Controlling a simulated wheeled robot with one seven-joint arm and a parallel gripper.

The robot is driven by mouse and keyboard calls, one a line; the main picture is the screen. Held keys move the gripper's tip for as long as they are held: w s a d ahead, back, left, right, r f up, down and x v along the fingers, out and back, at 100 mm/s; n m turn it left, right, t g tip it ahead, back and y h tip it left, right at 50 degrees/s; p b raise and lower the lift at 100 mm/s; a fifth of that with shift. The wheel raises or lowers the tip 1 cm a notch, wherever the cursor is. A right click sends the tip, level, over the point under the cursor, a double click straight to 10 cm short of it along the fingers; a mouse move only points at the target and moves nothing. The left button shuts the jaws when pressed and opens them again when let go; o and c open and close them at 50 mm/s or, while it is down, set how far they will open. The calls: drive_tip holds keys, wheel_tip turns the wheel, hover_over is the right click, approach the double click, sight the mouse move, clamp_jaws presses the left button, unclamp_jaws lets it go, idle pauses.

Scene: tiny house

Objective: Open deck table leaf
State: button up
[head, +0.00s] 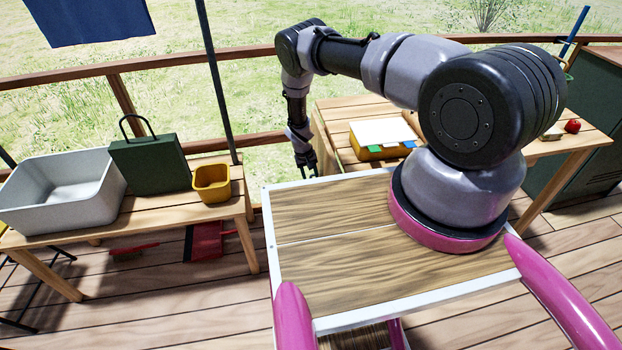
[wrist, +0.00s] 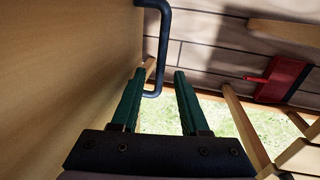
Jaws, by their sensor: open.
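The deck table (head: 355,111) is wooden and stands behind my platform. A wooden panel (head: 325,148) hangs at its left side, apparently the leaf folded down. In the wrist view a pale wooden panel (wrist: 70,60) fills the left. A dark blue bar handle (wrist: 164,45) stands out from its edge. My gripper (head: 308,172) is low beside the table's left side. In the wrist view its green fingers (wrist: 159,72) are apart, and the handle's lower end shows between them. I cannot tell whether they touch it.
A bench (head: 140,212) at left holds a grey tub (head: 90,205), a green box (head: 150,164) and a yellow pot (head: 212,184). A red dustpan (head: 205,243) lies under it. A yellow box (head: 375,152) and a red apple (head: 572,126) are on the table. A railing (head: 180,61) runs behind.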

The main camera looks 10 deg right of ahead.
drive_tip(key=shift+f, duration=0.4)
drive_tip(key=shift+d, duration=0.1)
clamp_jaws()
idle(1.1)
